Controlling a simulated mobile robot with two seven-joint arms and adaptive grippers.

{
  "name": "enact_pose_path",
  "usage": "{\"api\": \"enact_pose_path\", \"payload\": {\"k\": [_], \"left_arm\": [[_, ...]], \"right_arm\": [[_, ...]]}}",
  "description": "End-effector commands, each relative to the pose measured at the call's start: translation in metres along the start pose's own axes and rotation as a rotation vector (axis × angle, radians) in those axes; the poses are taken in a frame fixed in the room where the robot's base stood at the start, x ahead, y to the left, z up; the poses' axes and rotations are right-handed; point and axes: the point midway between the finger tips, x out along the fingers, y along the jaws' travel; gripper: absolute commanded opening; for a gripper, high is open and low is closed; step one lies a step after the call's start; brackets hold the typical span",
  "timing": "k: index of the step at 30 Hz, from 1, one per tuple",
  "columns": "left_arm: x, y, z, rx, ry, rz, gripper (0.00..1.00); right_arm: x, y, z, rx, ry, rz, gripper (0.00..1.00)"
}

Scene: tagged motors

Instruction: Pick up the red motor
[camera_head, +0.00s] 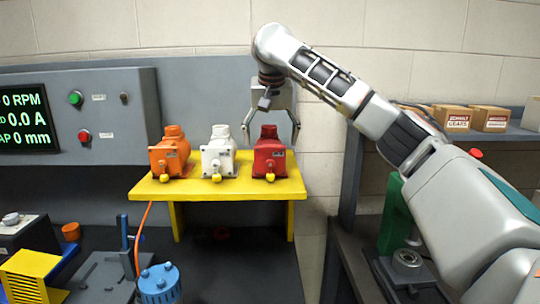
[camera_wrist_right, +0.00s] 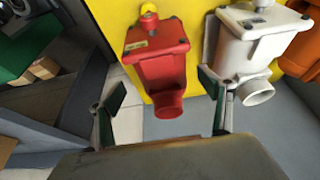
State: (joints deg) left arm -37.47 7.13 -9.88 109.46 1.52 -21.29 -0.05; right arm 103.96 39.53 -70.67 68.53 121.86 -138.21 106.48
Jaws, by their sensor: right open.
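The red motor (camera_head: 269,155) stands on the right end of a yellow stand (camera_head: 220,190), with a yellow knob on its front. It also shows in the right wrist view (camera_wrist_right: 158,70), its round red end toward me. My right gripper (camera_head: 271,132) is open above the red motor, its fingers spread to either side of the motor's top. In the right wrist view the two fingers (camera_wrist_right: 163,98) flank the motor; the right finger is close to the white motor. I cannot tell whether either finger touches anything. My left gripper is not in view.
A white motor (camera_head: 219,153) and an orange motor (camera_head: 170,154) stand left of the red one on the same stand. A control panel (camera_head: 105,107) is behind at left. A blue cylindrical part (camera_head: 160,285) sits low in front. Boxes (camera_head: 452,118) lie on a shelf at right.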

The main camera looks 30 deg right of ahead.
Motion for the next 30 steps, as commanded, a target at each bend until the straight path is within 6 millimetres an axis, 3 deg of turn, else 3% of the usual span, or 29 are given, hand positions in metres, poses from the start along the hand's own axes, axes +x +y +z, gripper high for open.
{"api": "enact_pose_path", "payload": {"k": [12, 20, 21, 30], "left_arm": [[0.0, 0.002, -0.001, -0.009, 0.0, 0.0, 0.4], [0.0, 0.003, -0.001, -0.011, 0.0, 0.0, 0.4], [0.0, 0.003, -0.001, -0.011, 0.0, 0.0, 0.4], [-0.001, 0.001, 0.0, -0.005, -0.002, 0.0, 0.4]], "right_arm": [[0.048, -0.005, 0.005, -0.001, -0.001, -0.001, 0.79], [0.051, -0.004, 0.005, -0.001, 0.001, 0.0, 0.79], [0.051, -0.004, 0.005, -0.001, 0.001, 0.0, 0.77], [0.047, -0.004, 0.003, 0.001, 0.008, -0.004, 0.03]]}}
